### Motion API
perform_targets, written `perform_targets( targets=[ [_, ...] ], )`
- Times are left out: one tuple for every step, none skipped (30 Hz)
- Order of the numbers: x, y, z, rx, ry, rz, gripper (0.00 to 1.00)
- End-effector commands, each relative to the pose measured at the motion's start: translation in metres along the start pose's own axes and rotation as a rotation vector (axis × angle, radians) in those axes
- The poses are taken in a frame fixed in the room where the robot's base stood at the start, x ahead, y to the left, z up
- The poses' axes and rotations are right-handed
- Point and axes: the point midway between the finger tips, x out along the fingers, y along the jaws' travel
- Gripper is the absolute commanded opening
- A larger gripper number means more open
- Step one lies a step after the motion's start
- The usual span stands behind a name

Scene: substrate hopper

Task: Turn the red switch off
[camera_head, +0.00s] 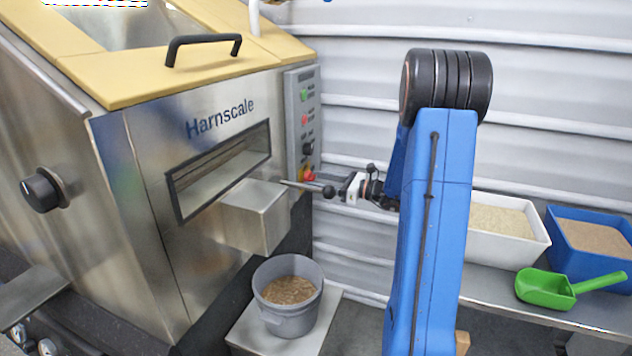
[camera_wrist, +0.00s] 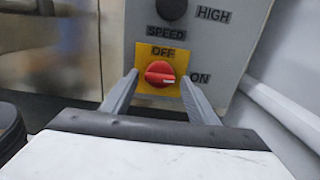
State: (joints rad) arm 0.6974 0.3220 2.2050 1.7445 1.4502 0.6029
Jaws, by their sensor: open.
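The red switch (camera_wrist: 160,74) is a round knob on a yellow plate, with OFF printed above it and ON to its right. Its white mark points right, toward ON. The switch also shows small and partly hidden at the bottom of the grey control panel in the head view (camera_head: 308,175). My gripper (camera_wrist: 158,82) is open, with one finger on each side of the knob in the wrist view. I cannot tell whether the fingers touch it. In the head view my gripper is at the panel's lower right, small and partly behind a rod.
A black SPEED knob (camera_wrist: 172,8) sits above the switch. A metal rod with a black ball (camera_head: 328,191) sticks out close to my gripper. A grey bucket of pellets (camera_head: 288,318) stands below the chute (camera_head: 258,215). A corrugated wall (camera_head: 560,60) is behind on the right.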

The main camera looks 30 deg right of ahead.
Motion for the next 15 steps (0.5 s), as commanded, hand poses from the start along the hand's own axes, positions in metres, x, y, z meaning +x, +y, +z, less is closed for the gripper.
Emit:
perform_targets(
  targets=[
    [0.0037,0.0003,-0.0001,0.000,0.000,0.001,0.54],
    [0.0053,0.0003,-0.0002,0.000,0.001,0.001,0.54],
    [0.0069,0.0004,-0.0002,0.000,0.001,0.001,0.54],
    [0.0078,0.0004,-0.0003,0.000,0.001,0.001,0.54],
    [0.0085,0.0004,-0.0003,0.000,0.001,0.001,0.54],
    [0.0090,0.0004,-0.0003,0.000,0.001,0.001,0.54],
    [0.0092,0.0004,-0.0003,0.000,0.001,0.001,0.54],
    [0.0092,0.0004,-0.0003,0.000,0.001,0.001,0.54],
    [0.0092,0.0003,-0.0003,0.000,0.001,0.000,0.54],
    [0.0091,0.0003,-0.0003,0.000,0.001,0.000,0.54],
    [0.0090,0.0003,-0.0003,0.000,0.001,0.000,0.54],
    [0.0090,0.0003,-0.0003,0.000,0.001,0.000,0.54],
    [0.0090,0.0003,-0.0003,0.000,0.001,0.000,0.54],
    [0.0089,0.0003,-0.0003,0.000,0.001,0.000,0.47],
    [0.0089,0.0003,-0.0003,0.000,0.001,0.000,0.37]
  ],
)
